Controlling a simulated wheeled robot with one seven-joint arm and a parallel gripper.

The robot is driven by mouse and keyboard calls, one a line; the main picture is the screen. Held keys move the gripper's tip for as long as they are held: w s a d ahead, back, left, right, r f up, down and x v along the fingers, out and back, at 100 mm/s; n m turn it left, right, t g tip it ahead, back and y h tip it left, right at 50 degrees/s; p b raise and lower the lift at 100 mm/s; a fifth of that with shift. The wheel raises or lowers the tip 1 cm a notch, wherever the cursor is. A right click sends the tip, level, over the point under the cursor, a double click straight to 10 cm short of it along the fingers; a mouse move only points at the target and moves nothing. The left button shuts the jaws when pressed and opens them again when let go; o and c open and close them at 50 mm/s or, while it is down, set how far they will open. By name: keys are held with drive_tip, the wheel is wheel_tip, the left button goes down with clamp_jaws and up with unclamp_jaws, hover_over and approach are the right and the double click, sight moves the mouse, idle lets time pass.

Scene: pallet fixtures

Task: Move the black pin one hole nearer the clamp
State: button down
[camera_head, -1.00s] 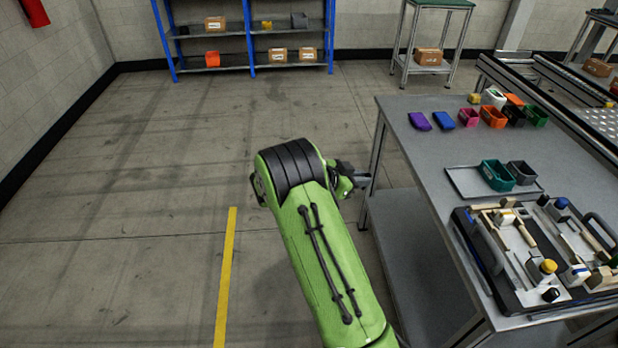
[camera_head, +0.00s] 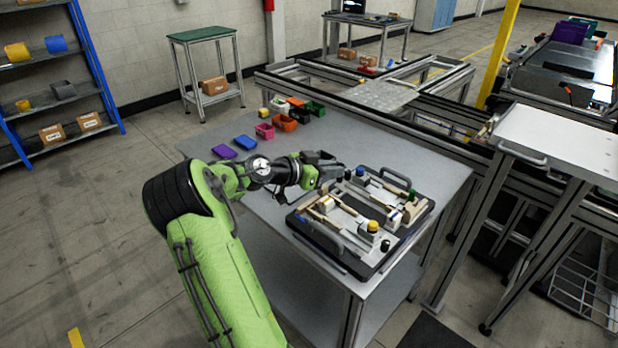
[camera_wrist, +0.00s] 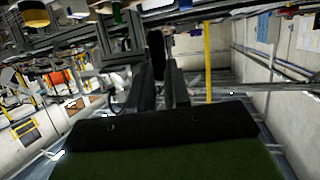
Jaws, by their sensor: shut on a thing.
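My gripper (camera_head: 338,172) is above the far left edge of the fixture plate (camera_head: 338,256). Its two fingers show in the wrist view, shut on a dark, rounded, upright piece, which looks like the black pin (camera_wrist: 156,45). The pin's lower part is hidden between the fingers. A second black round-topped piece (camera_head: 385,245) stands at the near right of the plate, beside a yellow-topped piece (camera_head: 373,226). A blue-topped piece (camera_head: 360,171) is at the far side. Beige bars and pale blocks lie on the plate. I cannot tell for certain which is the clamp, and the holes are too small to make out.
The fixture stands on a grey table (camera_head: 290,215) and has upright handles at its edges. Small coloured bins, among them an orange bin (camera_head: 284,122) and a blue bin (camera_head: 245,142), stand at the table's far left. A conveyor frame (camera_head: 440,130) runs behind.

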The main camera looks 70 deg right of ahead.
sight(328, 201)
wheel_tip(328, 201, down, 7)
drive_tip(key=b, duration=0.5)
drive_tip(key=shift+f+b, duration=0.35)
drive_tip(key=shift+b, duration=0.1)
drive_tip(key=shift+w+a+b, duration=0.1)
drive_tip(key=shift+w+b, duration=0.05)
drive_tip(key=shift+b, duration=0.2)
drive_tip(key=shift+f+b, duration=0.45)
drive_tip(key=c, duration=1)
unclamp_jaws()
drive_tip(key=p+v, duration=0.3)
drive_tip(key=v, duration=1.2)
drive_tip(key=shift+w+a, duration=0.25)
drive_tip(key=shift+r, duration=0.15)
